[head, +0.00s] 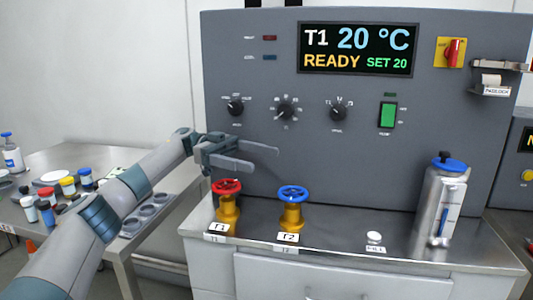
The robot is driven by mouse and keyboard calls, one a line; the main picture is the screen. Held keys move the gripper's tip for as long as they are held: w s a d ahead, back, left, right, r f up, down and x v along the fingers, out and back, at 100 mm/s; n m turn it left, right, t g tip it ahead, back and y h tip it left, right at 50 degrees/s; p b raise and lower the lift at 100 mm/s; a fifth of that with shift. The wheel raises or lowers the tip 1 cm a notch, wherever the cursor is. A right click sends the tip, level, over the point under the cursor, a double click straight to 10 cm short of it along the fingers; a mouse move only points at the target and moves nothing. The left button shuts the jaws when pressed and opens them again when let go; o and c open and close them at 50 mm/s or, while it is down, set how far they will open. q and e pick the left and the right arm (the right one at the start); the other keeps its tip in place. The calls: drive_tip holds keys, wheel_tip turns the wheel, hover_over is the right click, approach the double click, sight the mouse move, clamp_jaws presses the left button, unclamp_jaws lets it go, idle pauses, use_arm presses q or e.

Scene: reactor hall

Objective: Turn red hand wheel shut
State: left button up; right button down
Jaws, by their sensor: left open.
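The red hand wheel (227,187) sits on a yellow valve body (228,210) behind a label reading T1, at the left end of the steel ledge. My left gripper (265,157) is open and empty. Its two fingers point right, above the red wheel in the picture, in front of the grey panel. It appears apart from the wheel. My right gripper is not in view.
A blue hand wheel (293,193), labelled T2, stands just right of the red one. A steel canister (437,205) with a blue cap stands at the ledge's right. The grey panel (300,130) rises behind. A side table (95,160) with several bottles is at left.

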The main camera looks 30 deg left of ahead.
use_arm(q)
drive_tip(key=d+r, duration=0.2)
drive_tip(key=d, duration=0.1)
drive_tip(key=shift+d, duration=0.1)
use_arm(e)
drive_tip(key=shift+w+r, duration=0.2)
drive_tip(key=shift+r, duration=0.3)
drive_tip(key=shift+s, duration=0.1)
